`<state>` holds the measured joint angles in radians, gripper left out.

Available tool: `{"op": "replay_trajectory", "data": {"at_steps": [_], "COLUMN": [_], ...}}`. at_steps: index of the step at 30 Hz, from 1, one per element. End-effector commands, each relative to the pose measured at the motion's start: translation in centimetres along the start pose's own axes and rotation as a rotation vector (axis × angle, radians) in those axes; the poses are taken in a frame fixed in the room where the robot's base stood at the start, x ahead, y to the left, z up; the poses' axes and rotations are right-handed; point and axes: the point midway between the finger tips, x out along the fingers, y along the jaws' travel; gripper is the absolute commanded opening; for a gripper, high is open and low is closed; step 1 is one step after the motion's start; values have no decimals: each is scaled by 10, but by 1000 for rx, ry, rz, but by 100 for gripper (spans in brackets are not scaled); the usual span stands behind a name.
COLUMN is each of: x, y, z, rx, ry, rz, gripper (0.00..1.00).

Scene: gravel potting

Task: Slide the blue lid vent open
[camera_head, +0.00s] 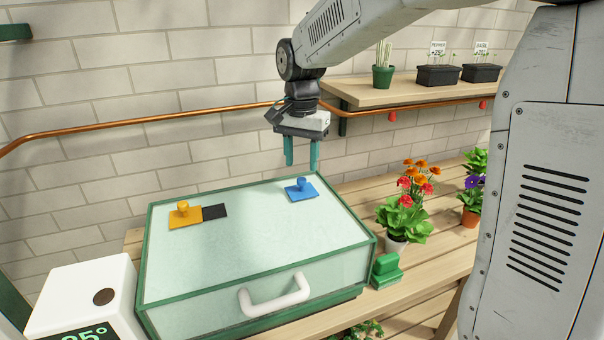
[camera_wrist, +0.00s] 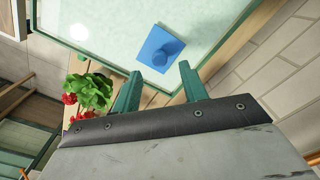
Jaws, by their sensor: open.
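The blue lid vent (camera_head: 302,190) is a flat blue plate with a round knob, at the right back of the pale lid (camera_head: 250,225) of a green-framed box. No dark opening shows beside it. It also shows in the wrist view (camera_wrist: 158,47), just beyond the fingertips. My gripper (camera_head: 301,166) hangs above the lid near the blue vent, fingers pointing down, open and empty. In the wrist view its two teal fingers (camera_wrist: 157,80) are apart, with the blue knob beyond them, not between them.
A yellow vent (camera_head: 185,217) with a knob sits at the lid's left, beside a dark opening (camera_head: 215,211). A white handle (camera_head: 274,297) is on the box front. Potted flowers (camera_head: 405,205) and a green block (camera_head: 385,270) stand right of the box. A copper pipe (camera_head: 150,122) runs along the wall.

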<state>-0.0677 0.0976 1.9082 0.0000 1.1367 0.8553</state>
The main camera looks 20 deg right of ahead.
Motion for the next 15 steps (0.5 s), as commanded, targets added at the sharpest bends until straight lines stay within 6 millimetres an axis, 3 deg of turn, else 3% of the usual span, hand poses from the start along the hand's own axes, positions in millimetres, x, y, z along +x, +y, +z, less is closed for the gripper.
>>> {"op": "replay_trajectory", "data": {"at_steps": [7,15], "x": [36,45], "y": [0,0], "z": [0,0], "rx": [-1,-2], "ry": [-1,1], "rz": [1,-1], "gripper": [43,43]}}
